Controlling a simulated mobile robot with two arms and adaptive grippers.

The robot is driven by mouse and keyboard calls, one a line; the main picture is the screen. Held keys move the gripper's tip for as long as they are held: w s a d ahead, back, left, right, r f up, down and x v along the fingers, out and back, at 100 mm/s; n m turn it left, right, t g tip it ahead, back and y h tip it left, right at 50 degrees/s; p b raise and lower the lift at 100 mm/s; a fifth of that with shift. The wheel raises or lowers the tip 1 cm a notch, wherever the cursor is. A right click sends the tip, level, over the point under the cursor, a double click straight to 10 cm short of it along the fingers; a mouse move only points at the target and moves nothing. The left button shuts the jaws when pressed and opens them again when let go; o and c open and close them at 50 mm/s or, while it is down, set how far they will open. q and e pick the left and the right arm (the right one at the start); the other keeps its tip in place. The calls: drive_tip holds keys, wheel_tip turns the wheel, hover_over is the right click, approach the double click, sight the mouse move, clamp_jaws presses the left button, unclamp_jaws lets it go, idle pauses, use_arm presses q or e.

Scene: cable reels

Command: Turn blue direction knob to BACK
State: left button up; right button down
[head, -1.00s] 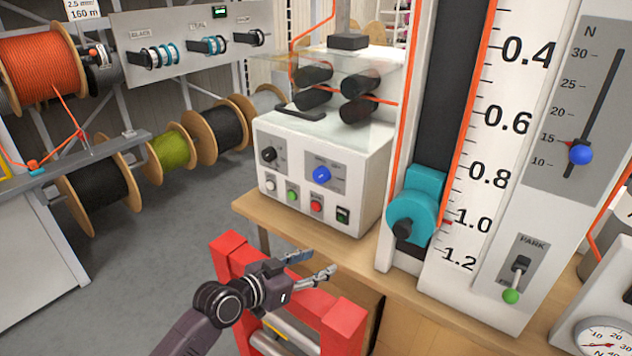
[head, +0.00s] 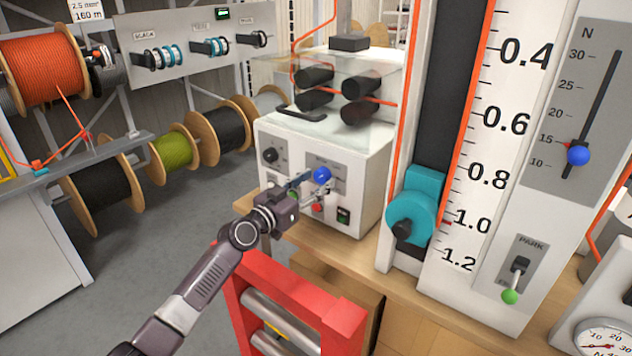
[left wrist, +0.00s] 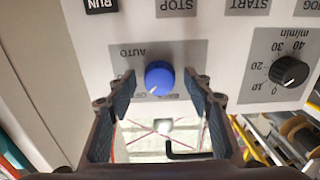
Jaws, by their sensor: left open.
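The blue direction knob (head: 321,174) is on a grey plate on the front of the white control box (head: 300,225). In the left wrist view the blue knob (left wrist: 159,77) shows upside down, with a white pointer mark and an AUTO label beside it; the other labels are partly covered. My left gripper (head: 304,190) is in front of the box. In the left wrist view its open fingers (left wrist: 160,95) stand on either side of the knob, with gaps between, and hold nothing. My right gripper is not in view.
A black speed knob (left wrist: 289,71) sits beside the blue knob, with a red button (head: 317,208) and a black switch (head: 343,215) below. A red frame (head: 290,285) stands below my left arm. A teal pulley block (head: 415,208) on the scale column is to the right.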

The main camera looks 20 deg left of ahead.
use_arm(q)
drive_tip(key=shift+w+d, duration=0.1)
drive_tip(key=shift+w, duration=0.1)
drive_tip(key=c, duration=1.2)
drive_tip(key=shift+o, duration=0.2)
drive_tip(key=shift+n, duration=0.4)
drive_tip(key=n, duration=0.3)
drive_tip(key=shift+n+b, duration=0.3)
drive_tip(key=shift+b, duration=0.05)
drive_tip(key=shift+r+n, duration=0.1)
drive_tip(key=shift+n, duration=2.2)
